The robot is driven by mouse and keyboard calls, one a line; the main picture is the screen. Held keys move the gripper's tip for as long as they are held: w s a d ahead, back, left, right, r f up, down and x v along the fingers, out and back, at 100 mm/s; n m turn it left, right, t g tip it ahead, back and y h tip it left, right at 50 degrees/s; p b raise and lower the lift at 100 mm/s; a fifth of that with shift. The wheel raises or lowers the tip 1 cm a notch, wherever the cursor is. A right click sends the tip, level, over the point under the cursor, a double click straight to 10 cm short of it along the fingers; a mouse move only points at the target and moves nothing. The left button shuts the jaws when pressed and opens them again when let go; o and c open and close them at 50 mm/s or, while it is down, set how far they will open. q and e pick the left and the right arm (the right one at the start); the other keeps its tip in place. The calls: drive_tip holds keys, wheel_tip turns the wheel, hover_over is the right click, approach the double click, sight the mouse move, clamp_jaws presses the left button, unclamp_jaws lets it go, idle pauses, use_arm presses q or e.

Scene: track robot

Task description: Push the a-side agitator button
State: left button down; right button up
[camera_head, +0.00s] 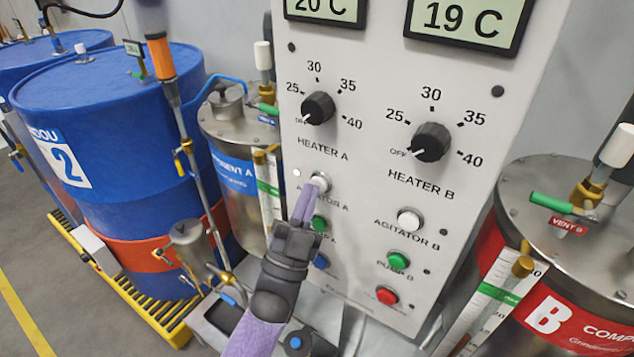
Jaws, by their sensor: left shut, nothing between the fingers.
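The agitator A button (319,182) is a round pale button on the white control panel (365,150), under the "Heater A" dial. A small white light (297,173) sits at its upper left. My left gripper (308,192) is shut, with its purple fingertips at the lower edge of the button. I cannot tell whether they touch it or how far it is pressed. The gripper partly hides the "Agitator A" label and the green pump A button (318,223). My right gripper is not in view.
On the panel are the heater A dial (318,108), heater B dial (431,142), agitator B button (409,220), green pump B button (398,260) and red button (387,296). Metal tanks flank the panel. Blue drums (115,130) stand at the left.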

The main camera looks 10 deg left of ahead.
use_arm(q)
drive_tip(key=shift+s, duration=0.1)
drive_tip(key=s+a+p, duration=0.2)
drive_tip(key=s+p, duration=0.1)
drive_tip(key=s, duration=0.2)
drive_tip(key=shift+s, duration=0.35)
idle(2.0)
